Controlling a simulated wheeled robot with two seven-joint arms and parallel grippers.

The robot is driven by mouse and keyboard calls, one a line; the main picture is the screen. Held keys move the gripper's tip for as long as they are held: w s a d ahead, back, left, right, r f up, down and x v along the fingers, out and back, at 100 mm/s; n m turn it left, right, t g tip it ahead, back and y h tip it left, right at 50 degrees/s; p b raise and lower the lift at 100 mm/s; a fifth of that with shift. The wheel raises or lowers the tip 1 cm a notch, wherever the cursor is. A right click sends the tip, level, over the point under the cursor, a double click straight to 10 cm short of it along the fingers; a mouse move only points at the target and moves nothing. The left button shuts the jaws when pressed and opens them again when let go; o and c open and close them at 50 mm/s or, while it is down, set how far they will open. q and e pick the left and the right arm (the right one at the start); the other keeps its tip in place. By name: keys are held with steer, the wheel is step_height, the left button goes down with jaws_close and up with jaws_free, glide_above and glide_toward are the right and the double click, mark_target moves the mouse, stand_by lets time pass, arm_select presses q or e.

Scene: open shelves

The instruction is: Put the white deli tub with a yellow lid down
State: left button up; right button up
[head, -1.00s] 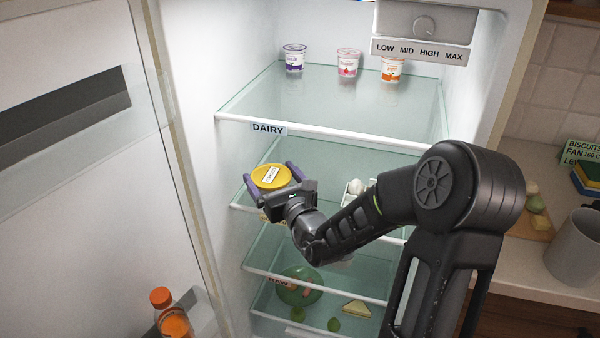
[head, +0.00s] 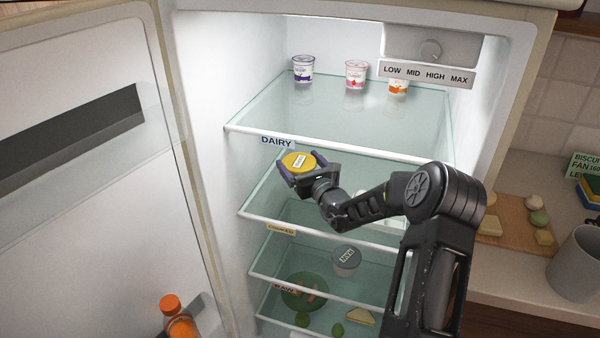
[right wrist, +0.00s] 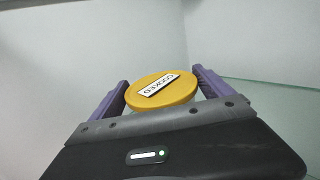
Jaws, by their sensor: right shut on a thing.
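The deli tub's yellow lid (head: 297,163) shows in the head view with a white label on it. My right gripper (head: 298,167) is shut on the tub, with its purple-lined fingers on both sides. The tub is over the second shelf (head: 262,206), the one with the COOKED tag (head: 282,229) on its front edge. In the right wrist view the lid (right wrist: 150,98) sits between the fingers and its label reads COOKED. The tub's white body is hidden, and I cannot tell whether it touches the shelf. My left gripper is not in view.
Several yogurt cups, one purple (head: 303,69), stand on the DAIRY shelf (head: 340,148) above. A grey-lidded tub (head: 346,260) stands on the shelf below. Pale items, partly behind my arm, share the second shelf. The open fridge door (head: 90,200) is at left.

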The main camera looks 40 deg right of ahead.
step_height(320, 180, down, 3)
steer(key=shift+w+d+f+p, duration=0.15)
steer(key=shift+d+f+p, duration=0.05)
steer(key=shift+f+p, duration=0.2)
steer(key=shift+f, duration=0.2)
steer(key=o, duration=1.6)
steer(key=shift+a, duration=0.1)
